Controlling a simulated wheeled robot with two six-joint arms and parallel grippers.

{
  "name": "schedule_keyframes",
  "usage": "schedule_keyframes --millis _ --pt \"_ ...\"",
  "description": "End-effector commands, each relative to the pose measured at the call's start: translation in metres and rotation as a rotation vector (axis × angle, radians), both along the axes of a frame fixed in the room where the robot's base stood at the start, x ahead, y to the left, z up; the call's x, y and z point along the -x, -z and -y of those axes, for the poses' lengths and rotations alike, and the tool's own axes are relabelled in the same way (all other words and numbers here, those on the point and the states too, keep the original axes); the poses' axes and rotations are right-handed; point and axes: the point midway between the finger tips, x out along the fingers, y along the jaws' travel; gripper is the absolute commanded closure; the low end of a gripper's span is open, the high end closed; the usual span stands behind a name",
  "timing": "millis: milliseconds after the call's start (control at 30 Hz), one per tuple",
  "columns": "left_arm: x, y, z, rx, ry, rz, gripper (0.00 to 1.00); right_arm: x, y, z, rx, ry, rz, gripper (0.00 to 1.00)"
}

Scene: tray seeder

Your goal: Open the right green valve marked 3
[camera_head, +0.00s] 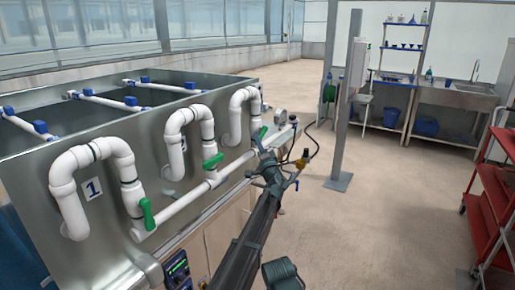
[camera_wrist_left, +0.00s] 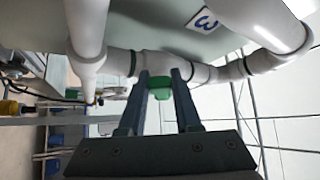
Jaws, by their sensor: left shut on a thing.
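The right green valve (camera_head: 262,132) sits on the white pipe below the farthest pipe bend in the head view, partly hidden by my gripper. In the left wrist view its green handle (camera_wrist_left: 160,88) is between my two fingers, below the white pipe joint. A label with a 3 (camera_wrist_left: 207,21) is on the tank wall beside it. My left gripper (camera_head: 264,154) is shut on the handle; it also shows in the left wrist view (camera_wrist_left: 159,76). How far the handle is turned is hard to tell. My right gripper is not in view.
Two other green valves, the middle one (camera_head: 212,162) and the near one (camera_head: 147,214) by label 1 (camera_head: 93,188), sit on the same pipe run along the metal tank (camera_head: 150,140). A grey post (camera_head: 344,110) stands beyond my gripper. A red cart (camera_head: 490,205) is at right; floor between is clear.

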Motion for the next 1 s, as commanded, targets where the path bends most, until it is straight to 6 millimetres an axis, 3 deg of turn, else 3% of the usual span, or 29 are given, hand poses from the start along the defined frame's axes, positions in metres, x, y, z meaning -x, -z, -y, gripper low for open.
schedule_keyframes --millis 200,667,700,833,1000 --pt "-0.0013 0.0045 0.0025 0.027 0.002 0.043 1.00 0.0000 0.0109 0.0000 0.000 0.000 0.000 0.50" --pt "-0.0011 0.0038 0.0023 0.033 0.002 0.052 1.00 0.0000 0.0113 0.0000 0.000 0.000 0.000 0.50" --pt "-0.0011 0.0038 0.0023 0.033 0.002 0.052 0.61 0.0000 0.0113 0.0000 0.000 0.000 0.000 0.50" --pt "-0.0012 0.0036 0.0019 0.032 0.002 0.051 0.38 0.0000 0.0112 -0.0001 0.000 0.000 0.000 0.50" --pt "-0.0015 0.0034 0.0015 0.031 0.001 0.052 0.38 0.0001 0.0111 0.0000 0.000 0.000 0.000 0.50"
